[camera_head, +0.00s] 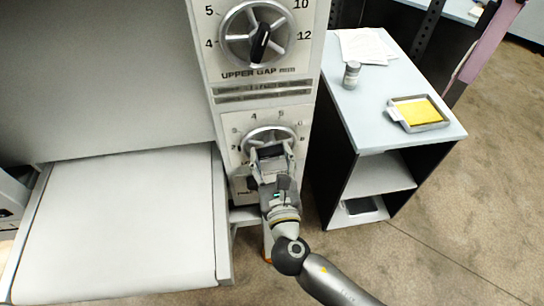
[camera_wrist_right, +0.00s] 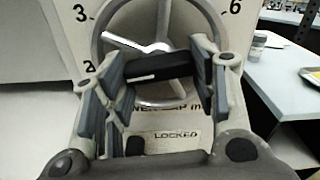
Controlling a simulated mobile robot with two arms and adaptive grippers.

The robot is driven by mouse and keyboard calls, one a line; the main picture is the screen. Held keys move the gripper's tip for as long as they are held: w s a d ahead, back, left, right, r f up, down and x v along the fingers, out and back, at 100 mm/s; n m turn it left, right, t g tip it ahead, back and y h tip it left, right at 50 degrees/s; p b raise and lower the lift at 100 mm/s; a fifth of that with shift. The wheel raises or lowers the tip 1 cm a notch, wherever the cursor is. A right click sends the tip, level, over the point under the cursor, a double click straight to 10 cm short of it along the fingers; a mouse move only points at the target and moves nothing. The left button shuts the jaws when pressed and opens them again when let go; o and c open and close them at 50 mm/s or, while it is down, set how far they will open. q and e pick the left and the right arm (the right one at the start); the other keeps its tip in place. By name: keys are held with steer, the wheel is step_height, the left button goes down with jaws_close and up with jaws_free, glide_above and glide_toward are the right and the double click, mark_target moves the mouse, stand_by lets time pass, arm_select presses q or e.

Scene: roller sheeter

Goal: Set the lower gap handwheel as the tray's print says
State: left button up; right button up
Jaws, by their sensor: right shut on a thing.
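The lower gap handwheel (camera_head: 268,135) is a metal spoked wheel on a white panel. It also shows in the wrist view (camera_wrist_right: 204,33), where 2 and 3 stand at its left and 6 at its right. My right gripper (camera_head: 271,152) is in front of its lower part. In the wrist view its fingers (camera_wrist_right: 163,72) are shut on the wheel's black grip (camera_wrist_right: 160,66), which lies nearly level with a short white line at its left end. The fingers hide part of the scale. The tray (camera_head: 446,121) holds a yellow sheet (camera_head: 419,112); its print is too small to read.
The upper gap handwheel (camera_head: 240,45) is above. A plate reading LOCKED (camera_wrist_right: 166,136) is below the lower wheel. A side table (camera_head: 375,110) at the right bears papers (camera_head: 362,46) and a small jar (camera_head: 351,75). A pale conveyor bed (camera_head: 120,225) is at the left.

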steer(key=shift+m, duration=0.3)
steer(key=shift+c, duration=0.2)
steer(key=m+b, duration=0.1)
steer(key=m, duration=0.2)
steer(key=shift+a+f+m+b, duration=0.1)
steer(key=shift+m+b, duration=0.25)
steer(key=shift+m, duration=0.05)
steer(key=shift+o, duration=0.2)
steer(key=m+b, duration=0.1)
steer(key=m, duration=0.2)
steer(key=shift+a+m, duration=0.1)
steer(key=shift+m, duration=0.2)
steer(key=shift+r+m+b, duration=0.15)
steer(key=shift+m+b, duration=0.6)
steer(key=shift+m, duration=1.15)
steer(key=shift+r+m+b, duration=0.1)
steer(key=shift+m+b, duration=0.6)
steer(key=shift+m, duration=1.2)
steer(key=o, duration=1)
